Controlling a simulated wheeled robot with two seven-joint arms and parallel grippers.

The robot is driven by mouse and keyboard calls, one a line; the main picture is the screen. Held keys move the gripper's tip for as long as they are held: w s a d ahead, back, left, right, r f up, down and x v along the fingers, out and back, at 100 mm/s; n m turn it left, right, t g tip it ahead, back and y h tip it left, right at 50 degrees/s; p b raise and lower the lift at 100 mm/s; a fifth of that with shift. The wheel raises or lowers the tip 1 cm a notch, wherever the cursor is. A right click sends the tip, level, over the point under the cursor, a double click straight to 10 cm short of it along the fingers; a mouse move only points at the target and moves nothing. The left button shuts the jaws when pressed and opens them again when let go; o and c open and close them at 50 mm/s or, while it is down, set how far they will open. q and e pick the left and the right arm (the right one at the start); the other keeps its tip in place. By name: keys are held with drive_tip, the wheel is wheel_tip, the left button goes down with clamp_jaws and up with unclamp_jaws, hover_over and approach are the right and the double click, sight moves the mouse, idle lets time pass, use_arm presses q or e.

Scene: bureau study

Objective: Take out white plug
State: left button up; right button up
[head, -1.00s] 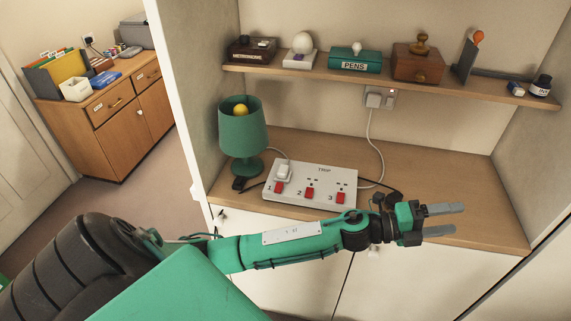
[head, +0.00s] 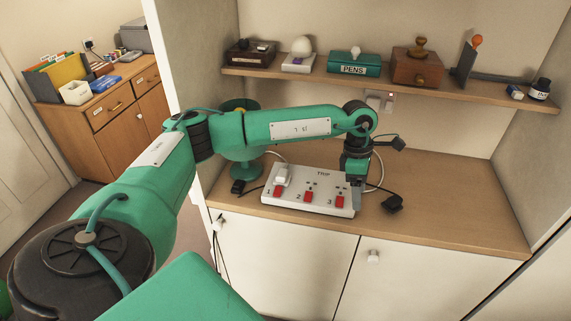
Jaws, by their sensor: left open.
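A white plug (head: 283,174) sits in socket 1 at the left end of the white power strip (head: 318,208), above a red switch. The strip is marked TRIP and lies on the desk board. My left gripper (head: 356,197) points down at the strip's right end, well to the right of the white plug. It is open, and nothing shows between its fingers, which are small and partly hard to make out here. Sockets 2 and 3 hold no plug that I can see. My right gripper is not in view.
A black plug (head: 238,187) lies left of the strip and another black plug (head: 393,204) lies right of it. My left arm partly hides the green lamp (head: 244,168). A shelf (head: 300,77) with several desk items runs above. The desk's right side is clear.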

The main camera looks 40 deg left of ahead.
use_arm(q)
drive_tip(key=a+r+y, duration=0.4)
drive_tip(key=a, duration=0.6)
drive_tip(key=n+g+y, duration=0.1)
drive_tip(key=y, duration=0.2)
approach(282, 173)
drive_tip(key=p+x, duration=0.1)
drive_tip(key=x, duration=0.1)
drive_tip(key=p+x, duration=0.1)
drive_tip(key=p, duration=0.1)
drive_tip(key=shift+w+a+f, duration=0.15)
drive_tip(key=shift+a+f, duration=0.15)
drive_tip(key=shift+a, duration=0.1)
drive_tip(key=p+x, duration=0.1)
drive_tip(key=x, duration=0.2)
drive_tip(key=shift+s+d+f+p, duration=0.1)
drive_tip(key=shift+s+f+p, duration=0.1)
drive_tip(key=shift+p, duration=0.2)
drive_tip(key=shift+f, duration=0.45)
drive_tip(key=c, duration=1.1)
